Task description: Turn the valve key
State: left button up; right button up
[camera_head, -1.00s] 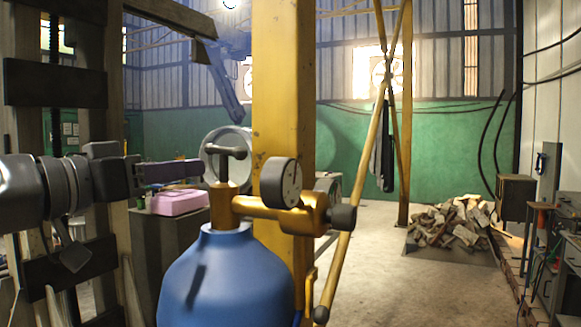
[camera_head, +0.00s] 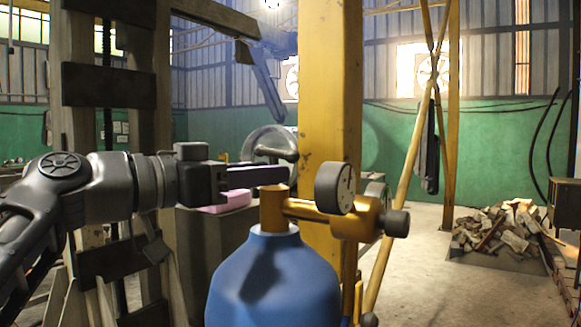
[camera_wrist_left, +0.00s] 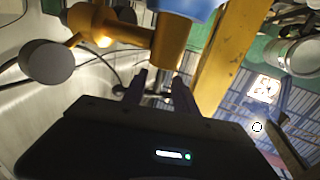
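The dark T-shaped valve key (camera_head: 276,155) stands on top of the brass valve (camera_head: 275,212) of a blue gas cylinder (camera_head: 272,285) in the head view. My left gripper (camera_head: 270,174) is level with the key's shaft, just above the brass, and its fingers hide that shaft. In the left wrist view the left gripper's two fingers (camera_wrist_left: 160,82) are apart, pointing at the end of the brass valve (camera_wrist_left: 168,45). The key is not clear there, so I cannot tell if the fingers touch it. My right gripper is in no view.
A round gauge (camera_head: 334,188) and a dark knob (camera_head: 396,223) stick out right of the valve. A yellow column (camera_head: 330,90) rises close behind. A pink box (camera_head: 226,201) sits on a dark stand at the left. A woodpile (camera_head: 505,232) lies at the right, with open floor before it.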

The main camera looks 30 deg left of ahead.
pick_arm(q)
jog(key=p+x, duration=0.1)
jog(key=x, duration=0.4)
jog(key=shift+w, duration=0.1)
grip_shut()
dwell(0.5)
